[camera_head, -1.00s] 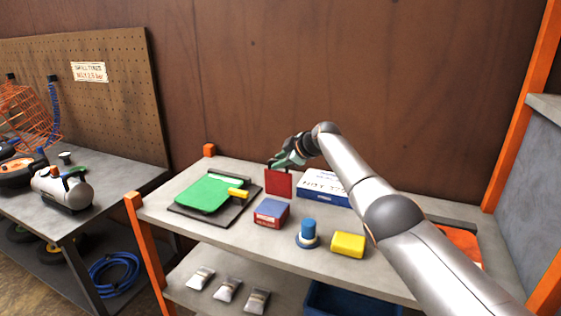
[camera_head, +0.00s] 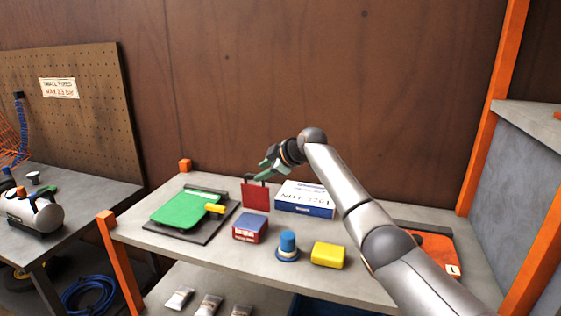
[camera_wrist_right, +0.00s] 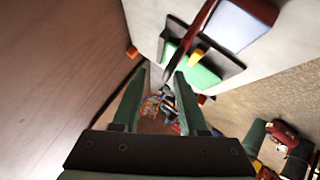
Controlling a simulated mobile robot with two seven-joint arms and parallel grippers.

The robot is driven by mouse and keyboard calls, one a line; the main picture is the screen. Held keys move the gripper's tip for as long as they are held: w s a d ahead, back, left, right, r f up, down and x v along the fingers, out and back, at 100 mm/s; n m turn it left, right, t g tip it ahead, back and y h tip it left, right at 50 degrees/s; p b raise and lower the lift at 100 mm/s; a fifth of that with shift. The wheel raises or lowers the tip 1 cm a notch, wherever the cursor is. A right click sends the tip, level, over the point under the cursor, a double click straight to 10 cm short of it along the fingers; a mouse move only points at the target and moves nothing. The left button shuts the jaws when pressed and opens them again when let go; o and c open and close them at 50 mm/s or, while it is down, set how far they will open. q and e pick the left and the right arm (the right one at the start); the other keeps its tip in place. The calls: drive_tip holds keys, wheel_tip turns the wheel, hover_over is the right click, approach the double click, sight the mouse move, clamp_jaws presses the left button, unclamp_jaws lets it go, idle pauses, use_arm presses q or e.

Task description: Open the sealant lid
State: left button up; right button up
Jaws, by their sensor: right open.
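A red flat panel (camera_head: 255,195) stands upright on the shelf, just behind a small box (camera_head: 250,228) with a blue top and red sides. I cannot tell whether the two are joined, or which part is the sealant lid. My right gripper (camera_head: 263,172) is just above the panel's top edge, its green fingers pointing left. In the right wrist view my gripper (camera_wrist_right: 160,82) is open, with nothing clearly held; the red panel (camera_wrist_right: 190,45) shows nearly edge-on beyond the right finger. My left gripper is not in view.
A green item (camera_head: 185,210) lies on a dark board at left. A white and blue box (camera_head: 306,200) stands right of the panel. A blue-capped item (camera_head: 288,247) and a yellow block (camera_head: 328,255) stand in front. A brown wall (camera_head: 330,80) rises behind the shelf.

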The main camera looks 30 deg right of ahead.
drive_tip(key=b+v, duration=0.1)
drive_tip(key=v, duration=0.8)
drive_tip(key=shift+b, duration=0.3)
drive_tip(key=shift+w, duration=0.1)
